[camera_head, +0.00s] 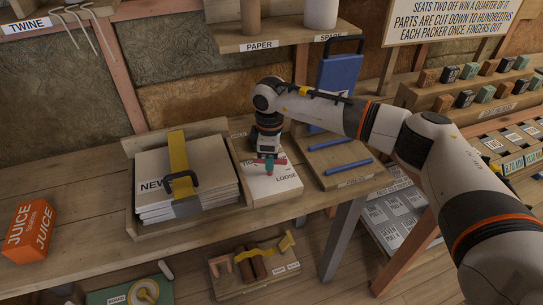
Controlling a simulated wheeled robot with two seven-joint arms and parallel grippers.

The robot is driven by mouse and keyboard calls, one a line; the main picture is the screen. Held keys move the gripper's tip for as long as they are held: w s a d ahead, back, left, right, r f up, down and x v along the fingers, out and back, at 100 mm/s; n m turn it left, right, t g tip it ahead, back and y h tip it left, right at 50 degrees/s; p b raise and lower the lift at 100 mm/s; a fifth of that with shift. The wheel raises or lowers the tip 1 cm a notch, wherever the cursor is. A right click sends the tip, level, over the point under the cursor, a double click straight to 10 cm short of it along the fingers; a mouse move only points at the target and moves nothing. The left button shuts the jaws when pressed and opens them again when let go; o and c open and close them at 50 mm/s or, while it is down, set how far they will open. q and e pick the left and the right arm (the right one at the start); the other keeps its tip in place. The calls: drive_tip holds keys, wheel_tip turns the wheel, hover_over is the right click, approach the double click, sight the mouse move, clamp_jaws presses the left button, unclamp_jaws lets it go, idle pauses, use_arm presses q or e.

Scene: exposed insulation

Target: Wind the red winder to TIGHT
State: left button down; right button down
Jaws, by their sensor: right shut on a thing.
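The red winder (270,172) stands on a pale plate (275,190) on the workbench. The plate has the word LOOSE on its lower right and a partly covered word on its upper left. My right gripper (268,161) points down from above and is shut on the red winder. The gripper and its wrist hide much of the winder, so its exact angle is hard to tell. My left gripper is not in view.
Left of the plate, a wooden tray (135,222) holds a paper stack (150,180) with a yellow strap (179,160). An orange juice box (29,230) stands far left. Bare bench shows between juice box and tray.

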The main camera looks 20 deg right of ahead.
drive_tip(key=shift+m, duration=0.5)
drive_tip(key=shift+r, duration=0.1)
drive_tip(key=shift+r+m+p, duration=0.1)
drive_tip(key=shift+m+p, duration=0.45)
drive_tip(key=shift+m, duration=0.05)
